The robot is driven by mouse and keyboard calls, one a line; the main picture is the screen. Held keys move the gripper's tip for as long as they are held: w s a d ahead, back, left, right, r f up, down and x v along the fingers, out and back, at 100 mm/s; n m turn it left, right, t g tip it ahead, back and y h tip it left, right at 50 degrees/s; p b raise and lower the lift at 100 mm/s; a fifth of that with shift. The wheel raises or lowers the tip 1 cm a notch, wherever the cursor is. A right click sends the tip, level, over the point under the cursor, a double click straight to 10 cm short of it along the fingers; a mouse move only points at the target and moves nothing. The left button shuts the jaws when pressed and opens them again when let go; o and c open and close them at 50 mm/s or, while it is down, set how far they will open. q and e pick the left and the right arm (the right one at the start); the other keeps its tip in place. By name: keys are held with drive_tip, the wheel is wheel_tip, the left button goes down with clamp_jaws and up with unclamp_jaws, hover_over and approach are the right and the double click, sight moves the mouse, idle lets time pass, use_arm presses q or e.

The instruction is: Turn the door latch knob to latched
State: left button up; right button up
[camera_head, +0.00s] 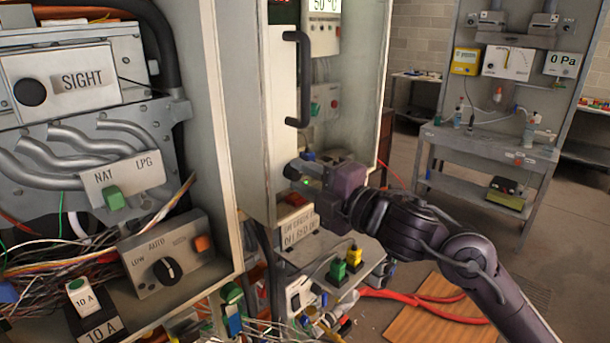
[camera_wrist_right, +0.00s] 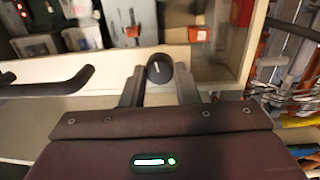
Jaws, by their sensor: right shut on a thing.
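The door latch knob (camera_head: 291,173) is a small dark round knob on the pale door frame, below the black bar handle (camera_head: 297,80). My right gripper (camera_head: 304,168) reaches it from the right and is shut on it. In the right wrist view the knob (camera_wrist_right: 159,68) sits between the two grey fingers of the right gripper (camera_wrist_right: 159,86), with a short pale line on its face. Part of the knob is hidden by the fingers in the head view. My left gripper is not in view.
The glass-panelled door (camera_head: 340,110) stands beside the open cabinet at left. That cabinet holds a LOW/AUTO knob box (camera_head: 165,268) and loose wires. Below the door are a red-button box (camera_head: 298,212) and cables. A grey workbench (camera_head: 490,150) stands behind at right.

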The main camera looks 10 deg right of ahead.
drive_tip(key=shift+m, duration=1.1)
drive_tip(key=o, duration=1)
drive_tip(key=shift+c, duration=0.2)
drive_tip(key=shift+s+d+f, duration=0.15)
drive_tip(key=shift+s, duration=0.1)
drive_tip(key=b+v, duration=0.3)
drive_tip(key=v, duration=0.4)
